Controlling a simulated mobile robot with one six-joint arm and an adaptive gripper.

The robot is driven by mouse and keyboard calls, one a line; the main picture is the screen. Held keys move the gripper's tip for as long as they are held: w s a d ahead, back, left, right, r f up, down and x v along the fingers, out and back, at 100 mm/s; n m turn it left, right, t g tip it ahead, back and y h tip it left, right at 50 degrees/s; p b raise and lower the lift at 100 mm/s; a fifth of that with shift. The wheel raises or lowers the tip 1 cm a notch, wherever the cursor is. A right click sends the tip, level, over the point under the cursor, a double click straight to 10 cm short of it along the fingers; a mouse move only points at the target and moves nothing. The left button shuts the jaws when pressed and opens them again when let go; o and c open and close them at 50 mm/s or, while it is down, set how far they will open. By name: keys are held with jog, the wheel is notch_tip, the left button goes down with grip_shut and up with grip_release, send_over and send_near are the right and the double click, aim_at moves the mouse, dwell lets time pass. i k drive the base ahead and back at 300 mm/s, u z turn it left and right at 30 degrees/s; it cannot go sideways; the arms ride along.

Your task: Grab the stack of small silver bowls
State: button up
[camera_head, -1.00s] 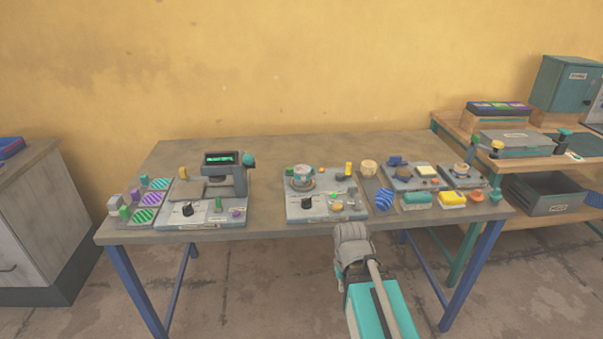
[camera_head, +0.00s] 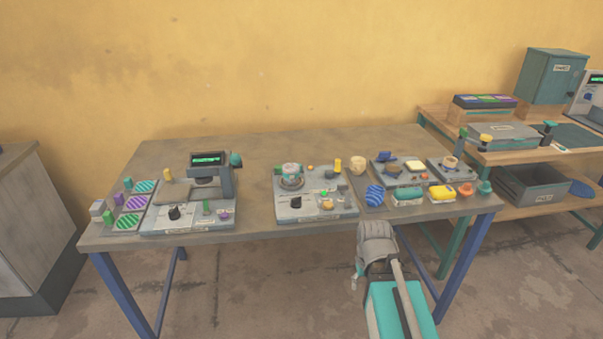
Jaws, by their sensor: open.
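I cannot make out a stack of small silver bowls for sure. A small round silver-grey thing (camera_head: 291,172) sits on the middle grey panel (camera_head: 315,212), but it is too small to tell whether it is stacked bowls. My gripper (camera_head: 358,268) shows only partly at the lower right, beside my grey arm links and in front of the table's front edge. It is open, holds nothing that I can see, and is apart from the things on the table.
The table (camera_head: 255,150) has a bare strip along its back. A device with a green display (camera_head: 208,160) stands at left. Striped pads (camera_head: 130,222) lie left of it. Sponges (camera_head: 408,195) lie at right. A wooden shelf bench (camera_head: 440,125) with a grey bin (camera_head: 540,188) stands beyond.

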aim_at(291, 171)
jog(key=z, duration=0.1)
jog(key=k, duration=1.25)
jog(key=u, duration=0.45)
jog(key=i, duration=1)
jog(key=z, duration=0.05)
